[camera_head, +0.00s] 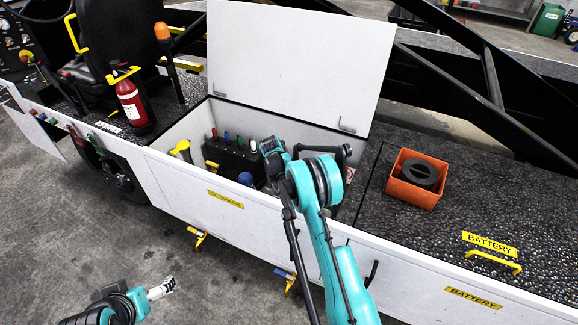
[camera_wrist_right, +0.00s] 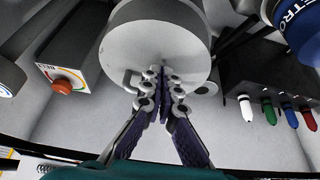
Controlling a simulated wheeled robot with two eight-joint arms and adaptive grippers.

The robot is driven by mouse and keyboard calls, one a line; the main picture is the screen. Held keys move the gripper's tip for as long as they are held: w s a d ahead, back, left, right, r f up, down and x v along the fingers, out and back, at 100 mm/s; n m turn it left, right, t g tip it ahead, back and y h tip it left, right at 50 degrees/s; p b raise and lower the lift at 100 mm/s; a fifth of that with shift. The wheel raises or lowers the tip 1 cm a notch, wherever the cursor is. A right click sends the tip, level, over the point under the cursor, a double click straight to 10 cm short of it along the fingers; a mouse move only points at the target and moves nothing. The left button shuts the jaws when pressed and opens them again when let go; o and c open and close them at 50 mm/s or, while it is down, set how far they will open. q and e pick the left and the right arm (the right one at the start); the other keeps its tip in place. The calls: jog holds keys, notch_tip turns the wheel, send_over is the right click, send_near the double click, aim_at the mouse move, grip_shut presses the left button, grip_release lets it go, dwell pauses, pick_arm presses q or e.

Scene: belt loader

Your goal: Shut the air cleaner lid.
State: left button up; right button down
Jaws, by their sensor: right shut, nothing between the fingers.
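The lid (camera_head: 300,55) is a white panel standing raised behind an open white compartment (camera_head: 180,135), with small grey brackets near its lower edge. My right arm reaches over the compartment's front wall, and its gripper's fingertips are hidden in the head view. In the right wrist view my right gripper (camera_wrist_right: 163,75) is shut and empty, its tips overlapping a white round part (camera_wrist_right: 157,35); I cannot tell whether they touch. My left gripper (camera_head: 163,288) is low at the left, outside and away from the compartment; its jaw state is unclear.
The compartment holds a black box (camera_head: 226,158) with coloured tops, a blue-topped part (camera_head: 245,179) and a yellow item (camera_head: 181,149). In the wrist view a box with a red button (camera_wrist_right: 62,85) shows. An orange bin (camera_head: 415,180) stands right; a red extinguisher (camera_head: 131,102) stands left.

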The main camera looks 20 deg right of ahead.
jog(key=shift+s+a+f, duration=0.3)
jog(key=shift+a+f, duration=0.05)
jog(key=shift+f, duration=0.3)
pick_arm(q)
jog(key=shift+s+f+b, duration=0.2)
jog(key=shift+f+b, duration=0.25)
jog(key=shift+f, duration=0.05)
pick_arm(e)
jog(key=shift+s+a+f, duration=0.35)
jog(key=shift+s+f, duration=0.05)
jog(key=shift+s, duration=0.05)
jog(key=shift+a, duration=0.1)
jog(key=shift+r, duration=0.4)
notch_tip(320, 180, up, 5)
jog(key=p, duration=0.3)
jog(key=shift+a+f, duration=0.15)
pick_arm(q)
jog(key=r, duration=0.1)
jog(key=r+p, duration=0.1)
jog(key=r, duration=0.1)
jog(key=a+r+p, duration=0.1)
jog(key=r, duration=0.1)
jog(key=shift+w+a+r, duration=0.1)
jog(key=shift+w, duration=0.2)
pick_arm(e)
jog(key=s+a+r, duration=0.2)
jog(key=s+a, duration=0.3)
jog(key=a, duration=0.1)
jog(key=shift+s, duration=0.4)
jog(key=shift+a, duration=0.15)
